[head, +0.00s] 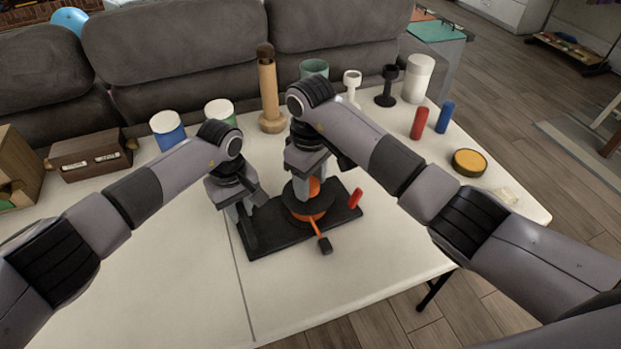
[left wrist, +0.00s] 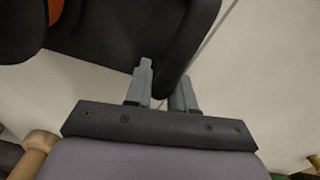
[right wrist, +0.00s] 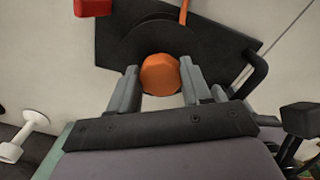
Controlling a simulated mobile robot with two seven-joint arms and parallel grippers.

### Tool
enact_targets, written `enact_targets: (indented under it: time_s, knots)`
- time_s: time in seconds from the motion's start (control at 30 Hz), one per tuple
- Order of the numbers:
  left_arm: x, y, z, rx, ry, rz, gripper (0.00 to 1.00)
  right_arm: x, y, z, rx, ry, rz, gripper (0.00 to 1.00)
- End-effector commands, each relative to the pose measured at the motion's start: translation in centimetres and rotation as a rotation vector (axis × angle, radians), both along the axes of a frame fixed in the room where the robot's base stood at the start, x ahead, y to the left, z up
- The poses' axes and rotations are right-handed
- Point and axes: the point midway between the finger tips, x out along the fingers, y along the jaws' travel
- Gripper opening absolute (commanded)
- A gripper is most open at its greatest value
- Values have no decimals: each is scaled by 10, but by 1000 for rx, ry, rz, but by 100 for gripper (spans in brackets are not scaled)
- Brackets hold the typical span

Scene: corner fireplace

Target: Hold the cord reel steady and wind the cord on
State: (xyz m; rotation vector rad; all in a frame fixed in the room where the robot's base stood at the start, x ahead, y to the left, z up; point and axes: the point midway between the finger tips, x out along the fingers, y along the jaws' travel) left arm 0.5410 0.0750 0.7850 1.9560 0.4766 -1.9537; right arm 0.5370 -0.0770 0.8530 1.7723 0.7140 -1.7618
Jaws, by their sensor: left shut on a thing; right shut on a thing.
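The cord reel is a black base (head: 275,240) with a dark drum, an orange knob (head: 315,187) on top, and an orange strip (head: 318,232) ending in a dark block (head: 325,245) towards the front. My left gripper (head: 242,218) is shut on the black bar handle (left wrist: 193,42) at the base's left end. My right gripper (head: 302,190) reaches down from above and is shut on the orange knob, which shows between its fingers in the right wrist view (right wrist: 160,74). A red peg (head: 355,199) stands at the base's right end. My right gripper hides part of the drum.
Red (head: 418,123) and blue (head: 445,117) cylinders and a yellow-topped tin (head: 468,162) are right. The table front (head: 310,295) is clear.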

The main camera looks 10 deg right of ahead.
Motion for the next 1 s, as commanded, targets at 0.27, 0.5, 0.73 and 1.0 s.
enact_targets:
  time_s: [0.27,0.5,0.73,1.0]
  knots:
    - [-2,-4,-1,-6,3,-6,0,0,5,3,18,-4,-76,18]
    - [-2,-4,-1,-7,2,-6,0,-1,4,2,15,1,-113,18]
    - [-2,-4,-1,-6,1,-6,0,-2,3,1,12,5,-123,18]
    - [-2,-4,0,-7,0,-5,0,-2,3,0,10,7,-123,18]
